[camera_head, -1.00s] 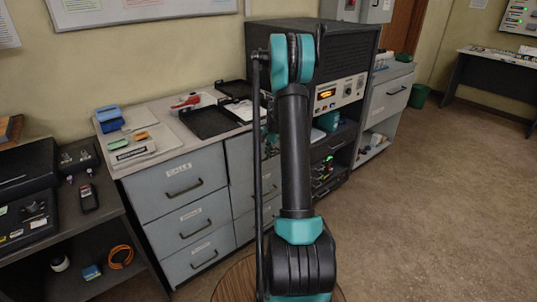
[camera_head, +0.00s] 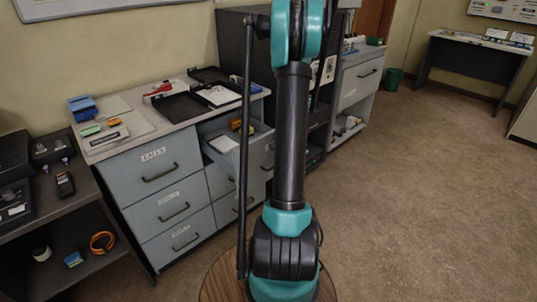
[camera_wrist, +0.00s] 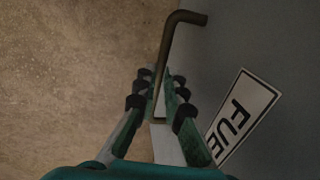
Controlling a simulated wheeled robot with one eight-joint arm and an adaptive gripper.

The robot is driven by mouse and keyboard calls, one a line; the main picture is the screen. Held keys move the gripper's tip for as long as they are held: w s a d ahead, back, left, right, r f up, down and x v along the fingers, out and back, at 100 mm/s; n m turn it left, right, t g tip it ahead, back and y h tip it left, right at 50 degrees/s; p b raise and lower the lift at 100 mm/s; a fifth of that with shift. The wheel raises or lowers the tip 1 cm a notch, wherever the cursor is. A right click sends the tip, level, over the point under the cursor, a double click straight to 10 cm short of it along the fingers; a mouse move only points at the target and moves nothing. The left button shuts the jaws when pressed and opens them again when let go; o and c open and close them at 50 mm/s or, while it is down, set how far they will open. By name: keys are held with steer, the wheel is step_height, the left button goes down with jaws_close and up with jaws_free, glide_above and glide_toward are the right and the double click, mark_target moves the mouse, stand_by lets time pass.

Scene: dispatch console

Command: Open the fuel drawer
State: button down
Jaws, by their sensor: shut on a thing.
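The fuel drawer (camera_head: 222,160) is the top drawer of the second column in the grey cabinet, and it stands pulled out with its inside showing in the head view. In the wrist view, its grey front (camera_wrist: 245,40) carries a white label (camera_wrist: 241,115) of which "FUE" can be read. Its dark bent bar handle (camera_wrist: 168,42) runs between the fingers of my gripper (camera_wrist: 158,92). My gripper is shut on this handle. In the head view my arm hides the gripper and part of the drawer front.
A white pad (camera_head: 223,143) and an orange item lie in the open drawer. The drawers labelled "CALLS" (camera_head: 158,165) and below are shut on the left. A dark shelf (camera_head: 60,220) stands further left. The floor (camera_head: 420,200) on the right is clear.

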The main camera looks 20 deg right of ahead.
steer(key=s+d, duration=0.2)
steer(key=s, duration=0.3)
steer(key=shift+s, duration=0.35)
steer(key=c, duration=1.6)
jaws_free()
steer(key=shift+a, duration=0.1)
steer(key=shift+r, duration=0.1)
step_height(320, 180, up, 12)
steer(key=s, duration=0.2)
steer(key=shift+d+f, duration=0.2)
steer(key=shift+d, duration=0.15)
